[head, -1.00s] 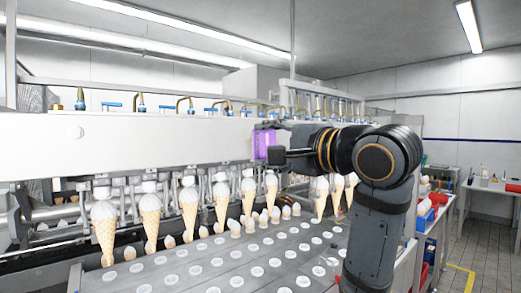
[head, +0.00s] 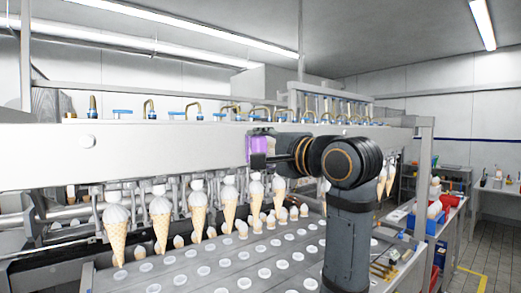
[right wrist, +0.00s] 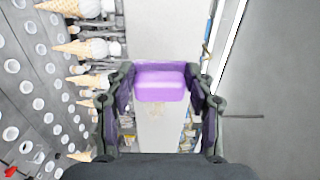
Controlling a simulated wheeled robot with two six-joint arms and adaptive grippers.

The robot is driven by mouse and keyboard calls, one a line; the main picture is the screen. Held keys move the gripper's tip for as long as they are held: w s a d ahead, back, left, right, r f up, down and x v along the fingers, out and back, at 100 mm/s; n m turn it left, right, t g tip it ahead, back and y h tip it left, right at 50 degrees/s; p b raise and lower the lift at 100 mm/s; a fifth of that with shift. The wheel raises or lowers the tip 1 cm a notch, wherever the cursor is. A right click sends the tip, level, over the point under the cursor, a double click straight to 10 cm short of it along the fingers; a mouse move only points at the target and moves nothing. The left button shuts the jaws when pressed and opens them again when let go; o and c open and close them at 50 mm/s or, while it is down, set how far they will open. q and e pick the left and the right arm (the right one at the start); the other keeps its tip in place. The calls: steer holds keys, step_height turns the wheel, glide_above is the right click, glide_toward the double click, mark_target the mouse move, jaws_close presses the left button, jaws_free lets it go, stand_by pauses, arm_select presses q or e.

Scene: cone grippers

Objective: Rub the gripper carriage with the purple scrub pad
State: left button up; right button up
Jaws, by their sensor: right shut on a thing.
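The purple scrub pad (head: 258,146) is held in my right gripper (head: 268,157) in front of the white carriage beam. In the right wrist view the pad (right wrist: 160,82) sits between the two fingers of the right gripper (right wrist: 160,95), which are shut on it. The gripper carriage (head: 160,145) is the long white beam across the head view, with cones hanging below it. Its white face (right wrist: 160,30) also shows behind the pad in the wrist view. Whether the pad touches the face cannot be told. My left gripper is not in view.
Several ice cream cones (head: 160,215) hang in a row under the beam. A grey tray with round white holes (head: 215,270) lies below. Brass and blue fittings (head: 150,108) line the beam's top. A side bench with a blue bin (head: 428,222) stands at right.

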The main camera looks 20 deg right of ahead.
mark_target(267, 149)
steer(key=shift+p+x, duration=0.4)
steer(key=shift+x, duration=0.5)
stand_by(0.4)
steer(key=shift+w+d, duration=0.3)
steer(key=shift+d, duration=0.6)
steer(key=shift+w+d, duration=0.25)
steer(key=shift+d, duration=0.6)
steer(key=w+d, duration=0.2)
steer(key=d, duration=0.4)
steer(key=shift+w+d, duration=0.15)
steer(key=shift+w, duration=0.1)
